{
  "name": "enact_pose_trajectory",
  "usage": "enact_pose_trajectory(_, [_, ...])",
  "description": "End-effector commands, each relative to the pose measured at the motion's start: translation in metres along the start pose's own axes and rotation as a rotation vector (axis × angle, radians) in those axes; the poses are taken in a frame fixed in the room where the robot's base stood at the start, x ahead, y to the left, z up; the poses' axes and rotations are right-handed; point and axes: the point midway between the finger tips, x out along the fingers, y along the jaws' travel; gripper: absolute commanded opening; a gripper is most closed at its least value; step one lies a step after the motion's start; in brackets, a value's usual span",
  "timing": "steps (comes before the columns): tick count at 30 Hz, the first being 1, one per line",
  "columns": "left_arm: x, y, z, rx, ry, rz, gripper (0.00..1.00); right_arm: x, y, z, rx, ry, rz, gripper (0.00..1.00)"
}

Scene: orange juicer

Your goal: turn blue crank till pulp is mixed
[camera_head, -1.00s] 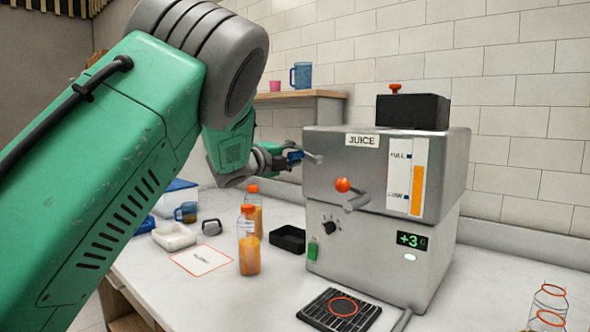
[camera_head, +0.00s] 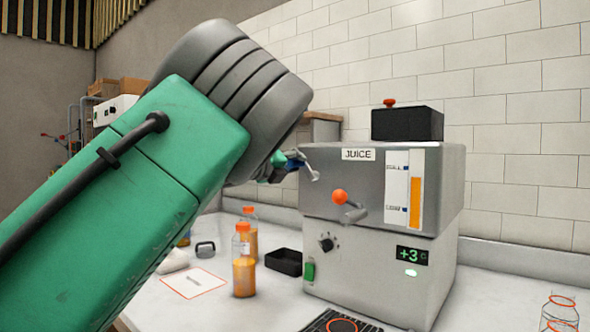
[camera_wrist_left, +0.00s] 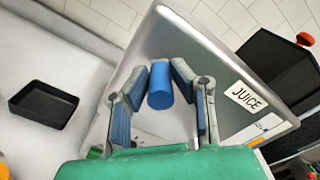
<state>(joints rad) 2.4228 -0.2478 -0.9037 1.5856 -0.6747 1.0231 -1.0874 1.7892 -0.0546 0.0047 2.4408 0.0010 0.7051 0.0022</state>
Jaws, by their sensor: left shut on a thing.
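The juicer (camera_head: 380,255) is a metal box labelled JUICE, with a level gauge (camera_head: 403,189) beside the label. The blue crank handle (camera_wrist_left: 160,85) is a short cylinder in front of the juicer's metal side in the left wrist view. My left gripper (camera_wrist_left: 160,72) is shut on it, one finger on each side. In the head view the gripper (camera_head: 286,163) is partly hidden behind my arm, and the crank's metal arm (camera_head: 312,170) shows beside it. The pulp inside is not visible. My right gripper is not in view.
An orange-knobbed lever (camera_head: 340,197) sticks out of the juicer's front. Two juice bottles (camera_head: 244,275) and a black tray (camera_head: 284,262) stand to its left. A drip grate (camera_head: 322,321) lies in front. A glass jar (camera_head: 560,312) is at the right.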

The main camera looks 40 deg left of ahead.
Motion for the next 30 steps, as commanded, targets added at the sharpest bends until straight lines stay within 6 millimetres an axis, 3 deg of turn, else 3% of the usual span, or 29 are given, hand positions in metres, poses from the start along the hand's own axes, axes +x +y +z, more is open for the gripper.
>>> enact_pose_trajectory(12, [0.001, -0.001, -0.002, 0.007, 0.004, -0.002, 0.0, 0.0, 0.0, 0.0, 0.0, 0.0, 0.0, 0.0])
enact_pose_trajectory(13, [0.001, -0.001, -0.002, 0.007, 0.004, -0.001, 0.3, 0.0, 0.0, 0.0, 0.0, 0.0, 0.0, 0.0])
enact_pose_trajectory(14, [0.001, -0.001, -0.002, 0.007, 0.004, -0.001, 0.39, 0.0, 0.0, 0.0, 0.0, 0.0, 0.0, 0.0])
enact_pose_trajectory(25, [-0.003, 0.0, -0.001, 0.005, 0.002, 0.001, 0.39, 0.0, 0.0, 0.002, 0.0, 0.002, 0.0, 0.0])
enact_pose_trajectory(30, [-0.025, 0.0, -0.001, 0.005, 0.001, 0.002, 0.39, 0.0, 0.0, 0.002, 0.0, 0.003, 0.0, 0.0])
